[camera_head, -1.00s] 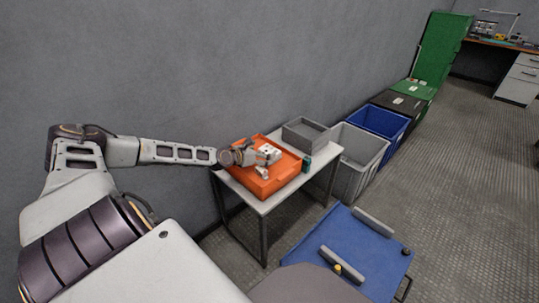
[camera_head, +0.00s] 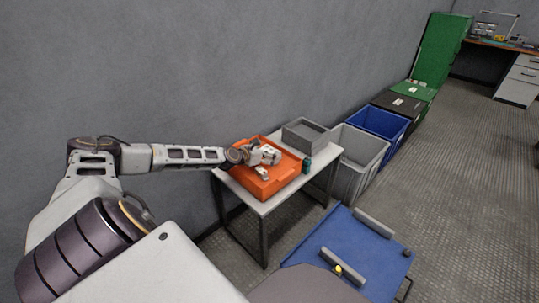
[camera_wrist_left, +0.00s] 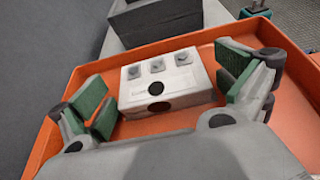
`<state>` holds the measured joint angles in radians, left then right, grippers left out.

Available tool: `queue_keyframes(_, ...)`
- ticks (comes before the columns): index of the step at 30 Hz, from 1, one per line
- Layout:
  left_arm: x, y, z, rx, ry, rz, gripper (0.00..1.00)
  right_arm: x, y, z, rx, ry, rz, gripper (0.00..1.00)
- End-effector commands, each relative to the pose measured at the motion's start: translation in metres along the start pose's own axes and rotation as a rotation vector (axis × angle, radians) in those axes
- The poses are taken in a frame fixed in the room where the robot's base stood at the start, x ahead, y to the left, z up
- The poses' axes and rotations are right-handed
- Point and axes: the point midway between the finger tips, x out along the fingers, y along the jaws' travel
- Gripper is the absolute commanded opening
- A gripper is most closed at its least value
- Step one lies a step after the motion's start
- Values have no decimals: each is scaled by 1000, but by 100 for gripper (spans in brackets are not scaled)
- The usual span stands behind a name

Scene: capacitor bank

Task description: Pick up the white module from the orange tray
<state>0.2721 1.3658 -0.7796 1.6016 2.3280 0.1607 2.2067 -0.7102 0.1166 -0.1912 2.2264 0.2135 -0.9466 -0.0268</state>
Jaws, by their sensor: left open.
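The white module (camera_wrist_left: 162,82) lies in the orange tray (camera_wrist_left: 60,103). It is a white box with several small grey studs on top and two dark round spots on its near side. My left gripper (camera_wrist_left: 168,90) is open over the tray, with one green-padded finger on each side of the module and a gap to both. In the head view the module (camera_head: 270,150) is partly hidden by my left gripper (camera_head: 263,159), which reaches over the orange tray (camera_head: 272,185) from the left. My right gripper is not seen.
The orange tray stands on a small table (camera_head: 263,207). A grey bin (camera_head: 305,134) sits behind it, and a small dark green object (camera_head: 307,165) is beside the tray. Grey (camera_head: 357,155) and blue (camera_head: 377,123) crates stand on the right. A blue cart (camera_head: 350,247) is in front.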

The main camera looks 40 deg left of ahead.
Motion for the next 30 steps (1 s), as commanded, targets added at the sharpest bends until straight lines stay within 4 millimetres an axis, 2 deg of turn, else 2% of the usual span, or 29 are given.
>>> queue_keyframes(15,0,0,0,0,0,0,99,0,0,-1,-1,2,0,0)
queue_keyframes(24,0,0,0,1,0,1,60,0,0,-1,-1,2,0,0)
queue_keyframes(26,0,1,2,1,-2,1,58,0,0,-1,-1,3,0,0)
queue_keyframes(30,0,0,1,1,-1,1,34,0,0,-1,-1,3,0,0)
